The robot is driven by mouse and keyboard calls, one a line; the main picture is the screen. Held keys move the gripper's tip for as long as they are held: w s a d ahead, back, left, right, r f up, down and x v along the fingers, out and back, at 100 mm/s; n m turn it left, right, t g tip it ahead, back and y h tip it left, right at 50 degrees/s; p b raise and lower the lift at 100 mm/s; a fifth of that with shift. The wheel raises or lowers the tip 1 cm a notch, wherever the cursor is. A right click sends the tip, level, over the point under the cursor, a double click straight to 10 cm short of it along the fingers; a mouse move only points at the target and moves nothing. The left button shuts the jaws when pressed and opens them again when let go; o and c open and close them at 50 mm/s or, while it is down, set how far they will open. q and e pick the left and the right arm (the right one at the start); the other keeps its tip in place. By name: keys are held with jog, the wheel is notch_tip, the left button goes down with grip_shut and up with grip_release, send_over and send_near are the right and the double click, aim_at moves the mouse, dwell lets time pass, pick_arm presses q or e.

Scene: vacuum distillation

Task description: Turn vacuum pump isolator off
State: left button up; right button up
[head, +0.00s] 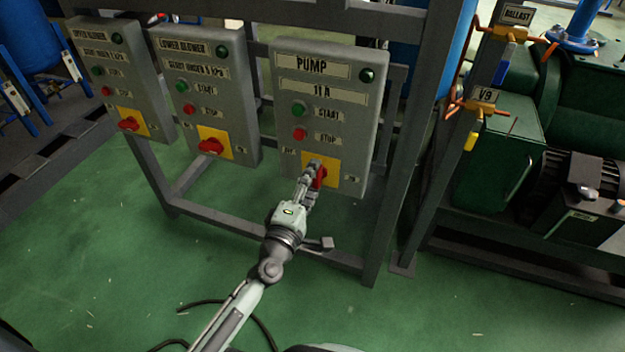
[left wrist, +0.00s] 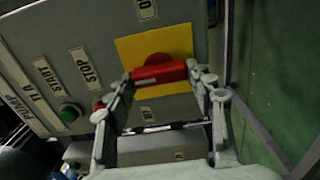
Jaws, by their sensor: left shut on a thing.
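The pump control box (head: 368,142) is a grey panel labelled PUMP and 11 A, with a green START button (head: 299,109) and a red STOP button (head: 299,134). Its isolator is a red rotary handle (head: 321,177) on a yellow plate (head: 331,168) near the bottom of the panel. My left gripper (head: 314,178) is at the handle and partly covers it in the head view. In the left wrist view the red handle (left wrist: 160,74) lies between the fingertips, which are shut on its two ends. My right gripper is not in view.
The lower blower box (head: 240,135) and another blower box (head: 150,110) stand to the left, each with a red isolator handle. A dark frame post (head: 410,130) is right of the pump box. Green machinery (head: 500,150) and tagged valves stand farther right. Green floor lies below.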

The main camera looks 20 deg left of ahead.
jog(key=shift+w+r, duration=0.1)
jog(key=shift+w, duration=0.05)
pick_arm(q)
jog(key=o, duration=1.2)
jog(key=shift+c, duration=0.2)
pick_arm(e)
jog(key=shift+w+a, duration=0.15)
pick_arm(q)
jog(key=s, duration=1.2)
jog(key=shift+a, duration=0.2)
